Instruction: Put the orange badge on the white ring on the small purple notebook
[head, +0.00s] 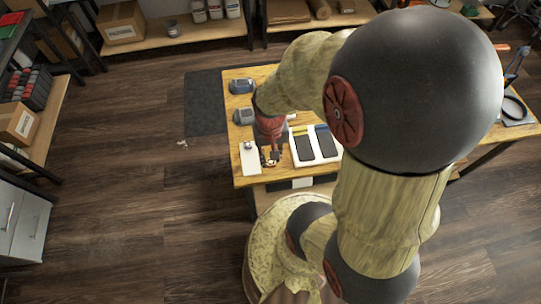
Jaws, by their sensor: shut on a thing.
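My gripper (270,156) points down over the front left part of the wooden table (240,179). It is shut on a small orange thing at its fingertips, which looks like the orange badge; it is too small and too covered by the fingers to show clearly. I cannot make out the small purple notebook or the white ring. They may be hidden behind my arm or under my gripper.
A white board (250,160) lies just left of my gripper. A white tray (303,164) with dark flat devices lies just right. Two blue-grey devices (242,87) (243,117) stand along the left edge. My arm hides much of the table.

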